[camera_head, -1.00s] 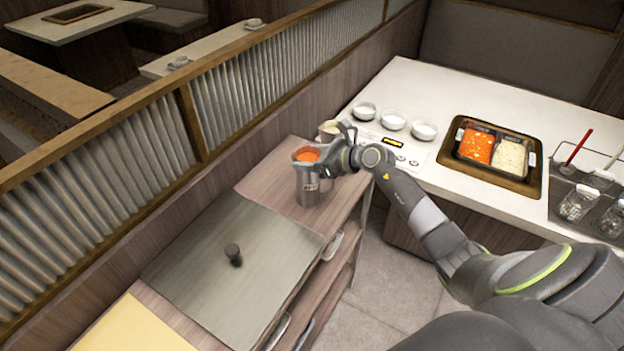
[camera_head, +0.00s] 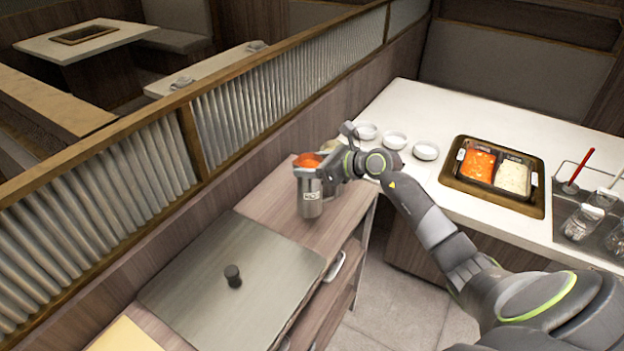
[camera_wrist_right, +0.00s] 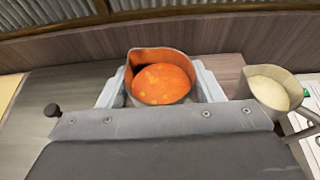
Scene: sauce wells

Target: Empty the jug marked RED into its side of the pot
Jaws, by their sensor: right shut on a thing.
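A steel jug (camera_head: 310,196) with orange-red broth stands upright in my right gripper (camera_head: 330,172). Its small label is too small to read surely. In the right wrist view the gripper's fingers are shut on both sides of the jug (camera_wrist_right: 160,92), with the broth near the rim. The jug is over the wooden side cabinet, apparently slightly raised. The divided pot (camera_head: 487,182) is sunk in the white table at the right. Its left side holds red broth (camera_head: 477,164), its right side pale broth (camera_head: 514,177). My left gripper is not in view.
A second jug with cream broth (camera_wrist_right: 269,92) stands just beside the held one. Several white bowls (camera_head: 394,140) are on the table between jug and pot. A flat lid with a knob (camera_head: 232,275) lies on the cabinet. A caddy with jars (camera_head: 581,222) is right of the pot.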

